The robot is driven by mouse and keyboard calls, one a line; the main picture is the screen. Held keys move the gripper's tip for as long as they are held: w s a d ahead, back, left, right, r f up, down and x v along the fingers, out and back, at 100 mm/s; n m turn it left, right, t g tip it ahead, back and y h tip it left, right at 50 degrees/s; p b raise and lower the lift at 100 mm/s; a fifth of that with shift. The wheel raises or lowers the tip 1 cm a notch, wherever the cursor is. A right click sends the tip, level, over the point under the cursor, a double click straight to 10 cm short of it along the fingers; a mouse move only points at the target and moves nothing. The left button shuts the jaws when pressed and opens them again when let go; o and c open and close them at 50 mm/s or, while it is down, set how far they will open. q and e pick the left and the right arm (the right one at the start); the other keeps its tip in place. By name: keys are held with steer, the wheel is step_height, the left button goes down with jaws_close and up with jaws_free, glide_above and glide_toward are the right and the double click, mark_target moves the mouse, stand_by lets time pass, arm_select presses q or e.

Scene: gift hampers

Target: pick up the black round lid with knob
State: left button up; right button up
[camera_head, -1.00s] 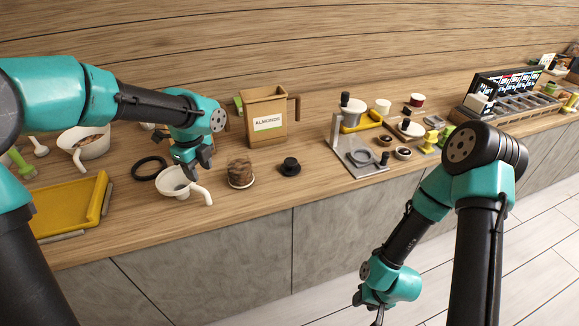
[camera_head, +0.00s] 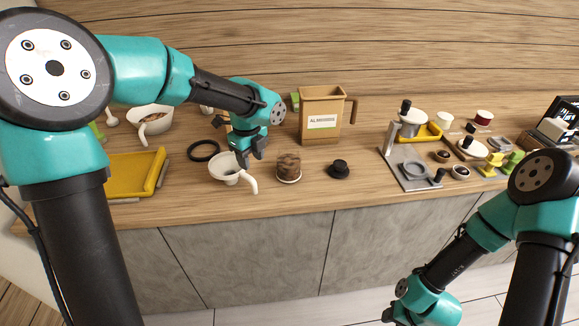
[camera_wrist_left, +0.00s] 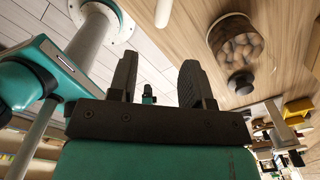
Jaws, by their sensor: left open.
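The black round lid with knob (camera_head: 339,171) lies on the wooden counter near its front edge, right of the small brown jar (camera_head: 289,166). It also shows in the left wrist view (camera_wrist_left: 241,83), beside the jar and right of my fingers. My left gripper (camera_head: 251,159) is open above the white funnel-like bowl (camera_head: 226,171), left of the jar and apart from the lid. Its two fingers (camera_wrist_left: 158,82) have nothing visible between them in the wrist view. My right gripper (camera_head: 388,314) hangs low in front of the counter, partly cut off by the bottom edge; its jaws are unclear.
An almonds box (camera_head: 321,118) stands behind the lid. A black ring (camera_head: 203,151) and a yellow tray (camera_head: 134,176) lie to the left. A grey metal stand (camera_head: 410,177) with cups and small parts is to the right. Bare counter surrounds the lid.

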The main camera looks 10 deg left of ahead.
arm_select(q)
steer(key=shift+o, duration=0.5)
steer(key=o, duration=0.9)
steer(key=shift+o, duration=0.2)
